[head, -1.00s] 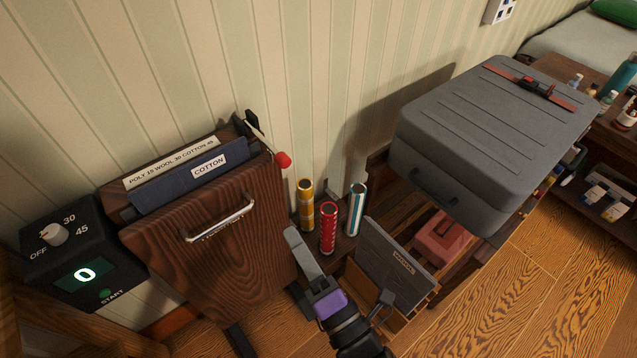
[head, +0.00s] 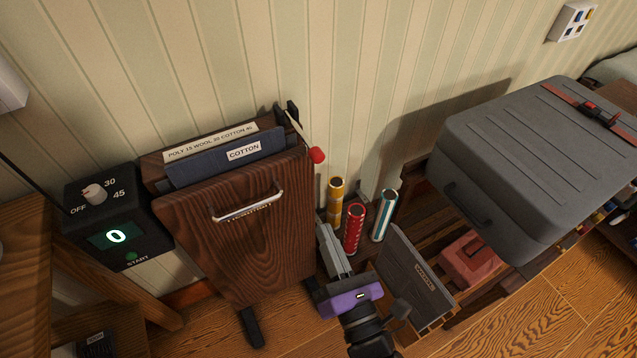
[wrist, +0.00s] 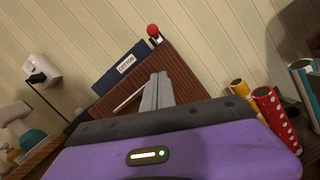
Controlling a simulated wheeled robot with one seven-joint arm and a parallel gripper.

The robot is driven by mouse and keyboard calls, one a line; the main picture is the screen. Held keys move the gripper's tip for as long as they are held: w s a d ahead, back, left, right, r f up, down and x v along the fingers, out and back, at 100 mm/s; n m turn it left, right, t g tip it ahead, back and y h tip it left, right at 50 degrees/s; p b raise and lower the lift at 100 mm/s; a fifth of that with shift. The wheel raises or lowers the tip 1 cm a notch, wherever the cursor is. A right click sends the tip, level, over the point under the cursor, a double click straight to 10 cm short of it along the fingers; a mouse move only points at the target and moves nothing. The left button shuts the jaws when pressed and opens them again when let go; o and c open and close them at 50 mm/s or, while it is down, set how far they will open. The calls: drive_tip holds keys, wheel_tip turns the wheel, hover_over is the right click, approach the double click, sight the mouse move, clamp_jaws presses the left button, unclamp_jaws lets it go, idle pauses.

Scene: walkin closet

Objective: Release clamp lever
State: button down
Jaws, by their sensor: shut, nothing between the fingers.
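The knob also shows in the wrist view (wrist: 153,30), beyond the fingers. The press leans near the wall, with blue fabric labelled COTTON (head: 240,152) at its top and a silver handle on its front. My gripper (head: 325,232) is below the knob, by the right side of the press, apart from the lever. In the wrist view its fingers (wrist: 157,82) are together and empty.
Yellow, red and teal-striped cylinders (head: 354,228) stand right of my gripper. A grey suitcase (head: 530,165) sits on a low rack further right. A black timer box (head: 115,215) showing 0 stands left of the press. A grey panel (head: 412,275) is close to my gripper's right.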

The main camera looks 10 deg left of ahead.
drive_tip(key=w+a+r+p, duration=0.3)
drive_tip(key=w+r+p, duration=0.2)
drive_tip(key=w, duration=0.4)
drive_tip(key=shift+w+r, duration=0.25)
drive_tip(key=shift+w, duration=0.15)
drive_tip(key=shift+a, duration=0.1)
drive_tip(key=shift+r, duration=0.1)
